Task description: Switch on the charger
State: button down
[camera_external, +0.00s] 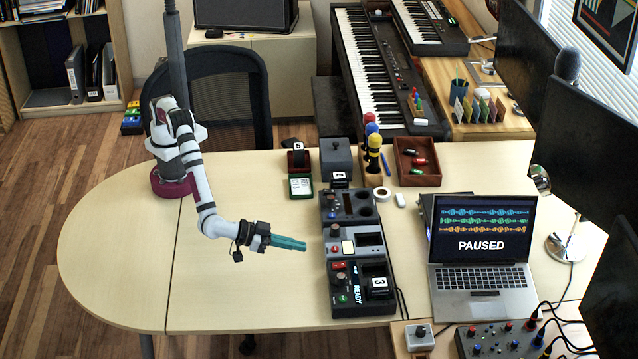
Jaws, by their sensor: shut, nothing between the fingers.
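A row of three dark and grey units stands on the table, in the middle of the external view. The nearest, black unit (376,309) looks like the charger. It shows the word READY, and a dark block marked 3 (379,283) sits in its bay. A red switch (340,266) is at its far left, and a green button (342,298) is at its near left; the switch's position is too small to tell. My gripper (304,246), with teal fingers, is shut and empty. It is above the table, left of the middle unit, apart from it and pointing right.
The grey middle unit (341,232) and the farther unit (333,216) adjoin the black one. Right of them is a laptop (480,279) reading PAUSED. A red-brown tray (432,180) and microphones (373,153) stand behind. The table's left part is clear.

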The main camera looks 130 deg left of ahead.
jog(key=shift+s+d+r, duration=0.15)
jog(key=shift+s+d, duration=0.75)
jog(key=shift+s, duration=0.05)
jog(key=s+a+r+m+g+h, duration=0.1)
jog(key=s+a+r+m+g, duration=0.15)
jog(key=s+a+r, duration=0.4)
jog(key=s+a+r+m+g, duration=0.2)
jog(key=s+a+g, duration=0.1)
jog(key=s, duration=0.6)
jog(key=s+a+r+m+g+h, duration=0.1)
jog(key=s+a+r+m+g, duration=0.15)
jog(key=s+a+r, duration=0.4)
jog(key=s+d+f+m+h, duration=0.1)
jog(key=s+m+h, duration=0.1)
jog(key=s, duration=0.6)
jog(key=s+d+f+m+g+h, duration=0.1)
jog(key=s+d+f+m+h, duration=0.1)
jog(key=s, duration=0.5)
jog(key=s+d+f+m+g+h, duration=0.1)
jog(key=s+d+m+h, duration=0.1)
jog(key=s, duration=0.6)
jog(key=shift+s+f+m, duration=0.3)
jog(key=shift+m, duration=0.5)
